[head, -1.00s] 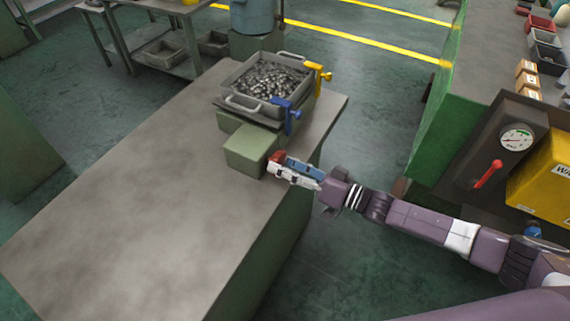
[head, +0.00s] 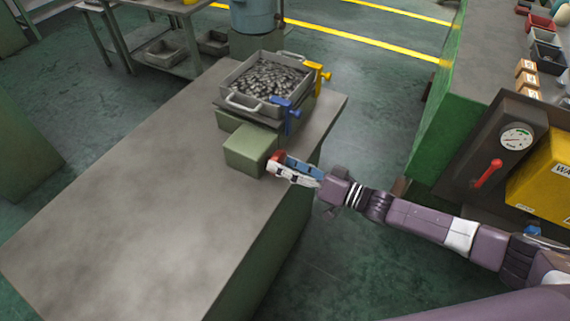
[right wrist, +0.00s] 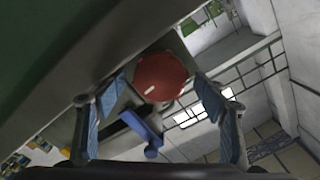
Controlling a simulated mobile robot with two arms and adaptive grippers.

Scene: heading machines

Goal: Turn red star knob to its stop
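The red star knob (head: 277,156) sits on the side of a pale green block (head: 249,150) at the right edge of the grey bench. In the right wrist view the knob (right wrist: 160,77) shows as a rounded red shape between the two fingers. My right gripper (right wrist: 161,84) is open around it, with a visible gap on each side. In the head view my right gripper (head: 279,166) reaches the knob from the right, and its fingers partly hide it. My left gripper is not in view.
A grey tray of metal parts (head: 268,80) stands behind the block, with a blue clamp-like handle (head: 291,113) and a yellow one (head: 317,75) at its right. A panel with a gauge (head: 516,137) and red lever (head: 488,173) stands at right.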

